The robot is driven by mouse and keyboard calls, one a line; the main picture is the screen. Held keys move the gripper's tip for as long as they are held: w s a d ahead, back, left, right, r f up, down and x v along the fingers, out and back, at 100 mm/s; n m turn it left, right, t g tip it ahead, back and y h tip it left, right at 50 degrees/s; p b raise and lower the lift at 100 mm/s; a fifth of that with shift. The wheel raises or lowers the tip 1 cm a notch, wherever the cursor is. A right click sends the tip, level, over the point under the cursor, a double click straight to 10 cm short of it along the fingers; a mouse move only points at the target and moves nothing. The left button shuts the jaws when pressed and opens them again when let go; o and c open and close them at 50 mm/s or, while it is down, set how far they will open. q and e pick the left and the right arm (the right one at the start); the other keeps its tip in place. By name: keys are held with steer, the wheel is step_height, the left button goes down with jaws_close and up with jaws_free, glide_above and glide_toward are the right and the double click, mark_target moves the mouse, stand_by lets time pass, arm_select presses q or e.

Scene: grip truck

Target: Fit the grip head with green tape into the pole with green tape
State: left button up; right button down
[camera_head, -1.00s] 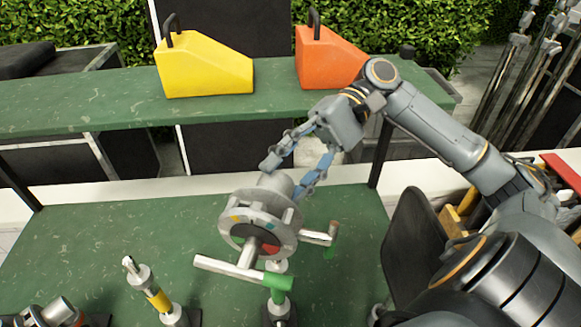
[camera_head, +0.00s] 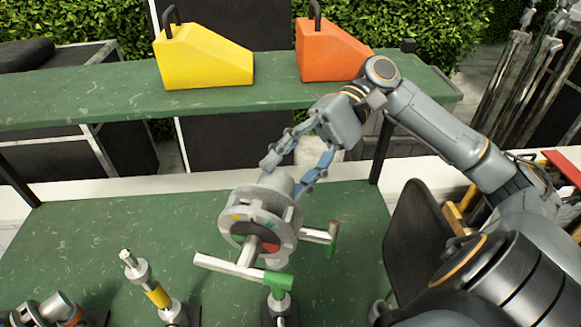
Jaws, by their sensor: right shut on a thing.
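The grip head (camera_head: 262,212) is a grey metal disc with a round hub, a long handle ending in a green sleeve, and a second handle with green on it. My right gripper (camera_head: 290,172) is shut on its hub and holds it tilted above the green table. A grey pole (camera_head: 279,304) stands upright at the bottom centre, directly below the green sleeve in the picture. The sleeve covers its upper part, so I cannot tell whether head and pole touch or which green is the pole's tape. My left gripper is not in view.
A pole with yellow tape (camera_head: 157,297) stands to the left. Another metal head (camera_head: 58,308) lies at the bottom left. A raised green shelf (camera_head: 110,100) behind carries a yellow case (camera_head: 205,60) and an orange case (camera_head: 328,52). The table's middle left is clear.

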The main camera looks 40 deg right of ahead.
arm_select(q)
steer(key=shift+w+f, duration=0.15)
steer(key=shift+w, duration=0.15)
arm_select(e)
steer(key=shift+f, duration=0.3)
steer(key=shift+f, duration=0.1)
arm_select(q)
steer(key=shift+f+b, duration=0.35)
steer(key=shift+b, duration=0.15)
arm_select(e)
steer(key=shift+f, duration=0.7)
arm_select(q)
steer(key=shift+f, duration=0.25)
arm_select(e)
steer(key=shift+f, duration=0.65)
steer(key=p, duration=0.2)
steer(key=shift+w+p, duration=0.1)
steer(key=shift+p, duration=0.25)
steer(key=shift+f, duration=0.2)
arm_select(q)
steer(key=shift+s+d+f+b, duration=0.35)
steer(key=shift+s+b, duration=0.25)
steer(key=shift+b, duration=1.3)
arm_select(e)
steer(key=shift+f, duration=1.65)
